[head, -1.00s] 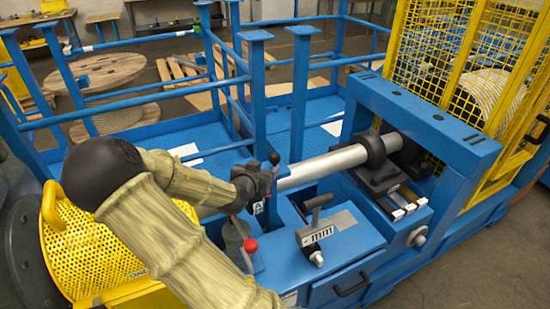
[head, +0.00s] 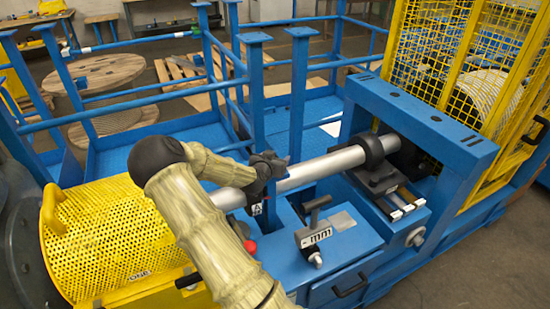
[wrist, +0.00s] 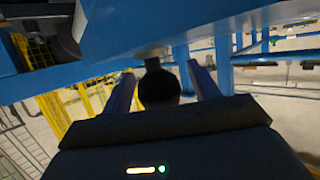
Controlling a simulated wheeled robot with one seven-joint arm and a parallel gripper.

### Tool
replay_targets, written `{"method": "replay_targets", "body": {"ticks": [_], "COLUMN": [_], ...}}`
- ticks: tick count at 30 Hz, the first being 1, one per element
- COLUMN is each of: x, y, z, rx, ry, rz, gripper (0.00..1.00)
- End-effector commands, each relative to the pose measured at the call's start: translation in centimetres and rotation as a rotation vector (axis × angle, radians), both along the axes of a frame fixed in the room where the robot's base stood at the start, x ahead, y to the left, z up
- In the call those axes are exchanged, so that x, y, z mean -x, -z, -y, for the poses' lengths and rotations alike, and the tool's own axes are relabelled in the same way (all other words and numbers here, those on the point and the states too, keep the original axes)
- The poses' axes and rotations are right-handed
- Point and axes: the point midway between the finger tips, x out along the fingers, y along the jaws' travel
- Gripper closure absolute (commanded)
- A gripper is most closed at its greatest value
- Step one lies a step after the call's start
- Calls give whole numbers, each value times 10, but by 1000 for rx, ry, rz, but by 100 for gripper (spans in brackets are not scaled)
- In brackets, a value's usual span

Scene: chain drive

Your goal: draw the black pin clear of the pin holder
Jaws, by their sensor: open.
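The black pin (wrist: 158,88) shows in the wrist view as a dark round knob with a short stem. The stem meets the underside of a blue part (wrist: 230,25), which may be the pin holder. My gripper (wrist: 161,70) is open, with one finger on each side of the knob and a visible gap on both sides. In the head view my gripper (head: 268,165) is beside the blue upright posts, in front of the silver bar. There my gripper and wrist hide the pin, and I cannot make out its holder clearly.
The silver bar (head: 325,167) runs close behind my gripper. Blue posts (head: 300,95) stand just behind it. A T-handle (head: 315,208) and a red knob (head: 250,246) are nearby. A yellow perforated guard (head: 105,235) is at left, a yellow mesh cage (head: 430,60) at right.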

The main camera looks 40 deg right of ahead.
Motion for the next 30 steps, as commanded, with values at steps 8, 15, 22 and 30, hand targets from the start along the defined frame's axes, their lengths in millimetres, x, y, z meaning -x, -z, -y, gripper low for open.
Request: {"method": "replay_targets", "body": {"ticks": [8,15,22,30], "x": [0,0,0,0], "y": [0,0,-8,-19], "z": [0,-1,-1,0], "rx": [0,0,1,0], "ry": [0,-1,-1,0], "rz": [0,0,1,1], "gripper": [59,92,92,92]}}
